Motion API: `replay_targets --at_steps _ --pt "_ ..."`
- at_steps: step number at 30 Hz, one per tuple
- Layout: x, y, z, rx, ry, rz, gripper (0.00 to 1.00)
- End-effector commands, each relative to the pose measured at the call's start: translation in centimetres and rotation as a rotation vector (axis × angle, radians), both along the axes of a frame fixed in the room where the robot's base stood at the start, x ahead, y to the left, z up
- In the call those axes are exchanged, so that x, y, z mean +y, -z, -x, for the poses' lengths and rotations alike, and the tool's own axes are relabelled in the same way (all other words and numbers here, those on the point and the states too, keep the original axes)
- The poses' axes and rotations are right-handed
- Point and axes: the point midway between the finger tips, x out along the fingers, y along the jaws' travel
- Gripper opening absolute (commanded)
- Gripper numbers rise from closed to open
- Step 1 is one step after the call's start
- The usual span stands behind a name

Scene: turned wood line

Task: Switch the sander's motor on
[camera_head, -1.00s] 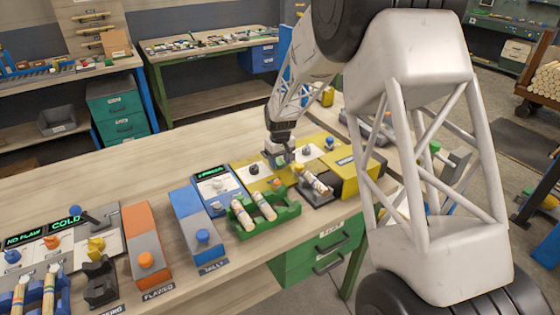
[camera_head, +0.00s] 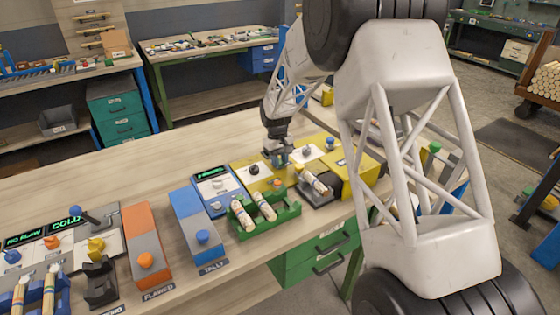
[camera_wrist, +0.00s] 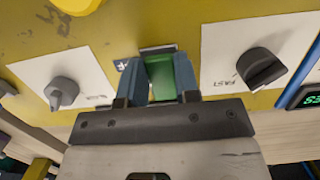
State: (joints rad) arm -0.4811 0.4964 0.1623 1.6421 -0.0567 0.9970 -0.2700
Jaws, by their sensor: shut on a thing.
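The yellow sander (camera_head: 345,172) stands on the bench, with its control panel to the left. My gripper (camera_head: 279,162) is down at this panel, between two dials on white plates. In the wrist view, my gripper's blue fingers (camera_wrist: 166,80) are shut on a green switch (camera_wrist: 172,76) on the yellow panel. Part of the switch is hidden by the gripper. A grey dial (camera_wrist: 62,92) is left of the fingers, and a dark dial (camera_wrist: 262,68) marked FAST is right of them.
A green rack (camera_head: 265,220) with wooden pieces stands in front of the panel. A turned piece (camera_head: 319,186) lies on a dark holder by the sander. A blue tally box (camera_head: 197,222) and an orange flawed box (camera_head: 147,245) stand to the left.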

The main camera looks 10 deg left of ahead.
Motion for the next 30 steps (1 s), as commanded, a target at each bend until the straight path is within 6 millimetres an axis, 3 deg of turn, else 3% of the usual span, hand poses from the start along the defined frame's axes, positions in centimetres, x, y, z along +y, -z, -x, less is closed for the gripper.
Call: replay_targets --at_steps 10,22,23,27,30 --pt "0.32 -0.06 -0.27 0.123 -0.001 0.123 0.06" --pt "0.33 -0.18 -0.3 0.142 0.0 0.144 0.06" --pt "0.33 -0.19 -0.3 0.142 0.0 0.144 0.31" --pt "0.32 -0.2 -0.3 0.142 0.0 0.144 0.53" --pt "0.31 -0.21 -0.3 0.141 0.0 0.143 0.55"
